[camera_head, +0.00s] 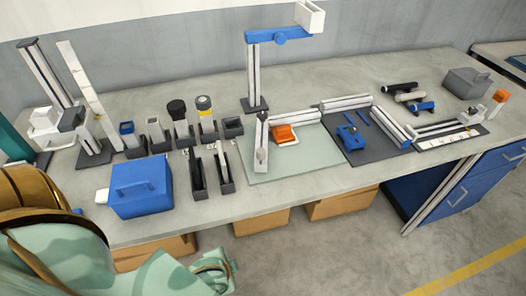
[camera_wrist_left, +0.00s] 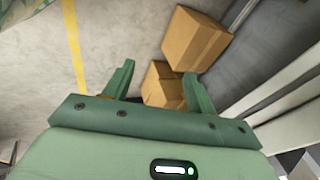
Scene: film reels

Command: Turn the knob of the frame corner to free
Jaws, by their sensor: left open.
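Light metal bars form an open frame on the bench in the head view, with a near-left bar (camera_head: 261,150), a back bar (camera_head: 293,117) and a right bar (camera_head: 392,128). A corner lies where the left and back bars come close. The knob is too small to make out. My left gripper (camera_head: 218,268) is below the bench's front edge, well short of the frame. In the left wrist view, the left gripper (camera_wrist_left: 160,87) has its two green fingers spread with nothing between them. My right gripper is not in view.
A blue box (camera_head: 141,187) stands at the front left of the bench (camera_head: 227,211). An orange block (camera_head: 285,133) and a blue clamp-like part (camera_head: 350,138) lie inside the frame area. A tall post with a blue arm (camera_head: 277,37) rises behind. Cardboard boxes (camera_wrist_left: 194,40) sit below.

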